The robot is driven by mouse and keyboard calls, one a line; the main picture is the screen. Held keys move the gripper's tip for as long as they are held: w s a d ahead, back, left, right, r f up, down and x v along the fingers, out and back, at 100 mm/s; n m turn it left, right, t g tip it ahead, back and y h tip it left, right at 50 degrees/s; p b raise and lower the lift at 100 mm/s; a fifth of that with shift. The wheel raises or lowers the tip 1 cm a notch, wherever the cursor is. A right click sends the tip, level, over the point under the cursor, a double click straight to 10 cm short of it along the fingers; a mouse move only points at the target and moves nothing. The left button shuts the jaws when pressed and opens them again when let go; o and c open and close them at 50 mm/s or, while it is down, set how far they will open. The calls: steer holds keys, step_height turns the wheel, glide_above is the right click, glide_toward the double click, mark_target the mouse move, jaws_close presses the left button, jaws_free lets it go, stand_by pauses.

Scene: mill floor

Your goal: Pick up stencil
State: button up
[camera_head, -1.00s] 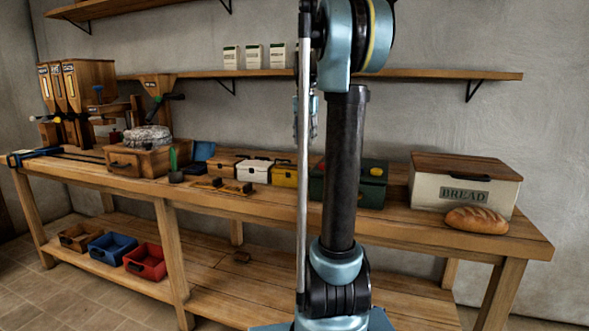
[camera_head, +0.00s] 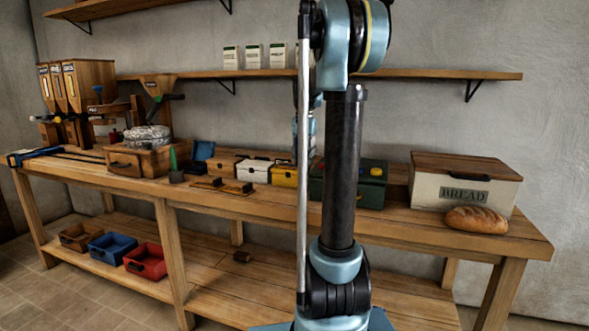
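Two small flat dark pieces with wooden parts lie on the bench, one on the left (camera_head: 206,183) and one on the right (camera_head: 236,188). They are too small for me to tell whether either is the stencil. My arm's upright column stands in front of the middle right of the bench. Light blue parts of my forearm show just left of the column, above the bench. My gripper is hidden behind my own arm, so I cannot see its fingers or whether it holds anything.
Behind the flat pieces stand a white box (camera_head: 255,171), a yellow box (camera_head: 284,174) and a green box (camera_head: 371,187). A bread bin (camera_head: 465,190) and a loaf (camera_head: 476,220) are at the right. A millstone (camera_head: 148,139) and hoppers (camera_head: 83,88) are left. Bins, including a red one (camera_head: 146,263), sit below.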

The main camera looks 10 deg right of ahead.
jaws_close()
